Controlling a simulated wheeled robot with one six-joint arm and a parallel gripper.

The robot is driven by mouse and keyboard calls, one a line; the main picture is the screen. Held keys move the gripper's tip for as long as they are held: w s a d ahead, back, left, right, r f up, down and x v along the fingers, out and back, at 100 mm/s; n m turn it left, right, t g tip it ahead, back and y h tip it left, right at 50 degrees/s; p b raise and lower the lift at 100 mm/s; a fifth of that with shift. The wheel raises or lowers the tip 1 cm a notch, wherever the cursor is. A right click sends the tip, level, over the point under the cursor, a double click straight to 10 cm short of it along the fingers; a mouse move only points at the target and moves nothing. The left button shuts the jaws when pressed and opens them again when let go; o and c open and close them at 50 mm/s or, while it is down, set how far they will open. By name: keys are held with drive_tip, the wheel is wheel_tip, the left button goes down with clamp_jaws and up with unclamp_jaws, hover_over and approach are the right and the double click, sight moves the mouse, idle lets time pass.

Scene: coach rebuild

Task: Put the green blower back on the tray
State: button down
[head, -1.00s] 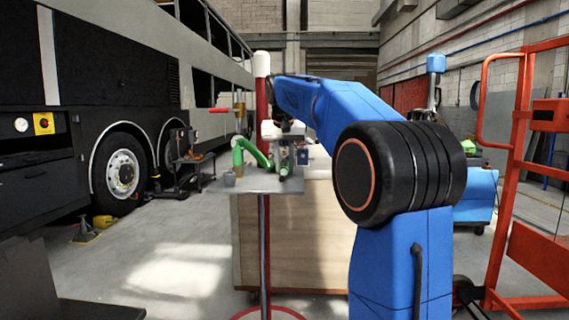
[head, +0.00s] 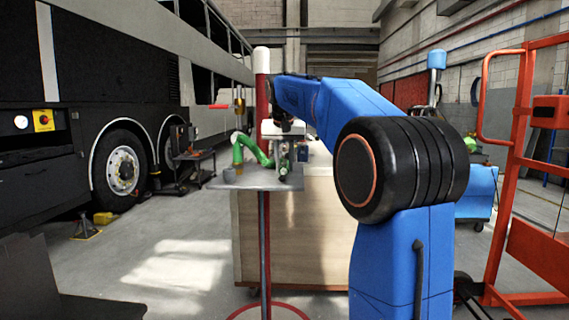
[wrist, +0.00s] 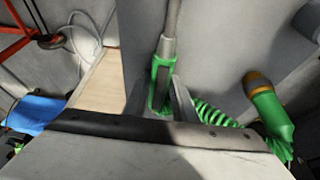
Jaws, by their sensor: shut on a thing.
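The green blower (wrist: 160,72) is between my gripper's fingers (wrist: 161,100) in the wrist view, with its grey metal tube (wrist: 171,28) pointing up the picture. My gripper is shut on it. A green coiled hose (wrist: 212,114) shows to the right of the fingers. In the head view my gripper (head: 284,158) is at the right part of the grey tray (head: 235,183), small and partly hidden. The tray's grey surface also shows in the wrist view (wrist: 225,50). I cannot tell whether the blower touches it.
A green piece with a brass collar (wrist: 268,105) is right of the blower. A wooden cabinet (head: 315,230) stands behind the tray's pole. An orange frame (head: 515,160) is at right.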

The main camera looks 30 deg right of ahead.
drive_tip(key=shift+f, duration=0.1)
idle(0.4)
drive_tip(key=c, duration=1.4)
unclamp_jaws()
drive_tip(key=v, duration=1.7)
drive_tip(key=shift+r, duration=0.25)
drive_tip(key=s+a+f+n+y, duration=0.1)
drive_tip(key=s+a+f, duration=0.4)
drive_tip(key=s+f, duration=0.6)
drive_tip(key=s+a+f+n, duration=0.3)
drive_tip(key=s+f, duration=0.9)
drive_tip(key=f, duration=0.7)
drive_tip(key=s+a+f+n+t+y, duration=0.1)
drive_tip(key=s+a+f+n, duration=0.1)
drive_tip(key=s+a+f, duration=0.4)
drive_tip(key=shift+s+a+f+n+y, duration=0.15)
drive_tip(key=shift+s+f, duration=0.75)
drive_tip(key=shift+f, duration=0.7)
drive_tip(key=shift+s+a+f+n+y, duration=0.1)
drive_tip(key=shift+s+f, duration=0.75)
drive_tip(key=shift+f, duration=0.75)
drive_tip(key=shift+s+a+f+n+y, duration=0.15)
drive_tip(key=shift+s+f, duration=0.75)
drive_tip(key=shift+f, duration=0.7)
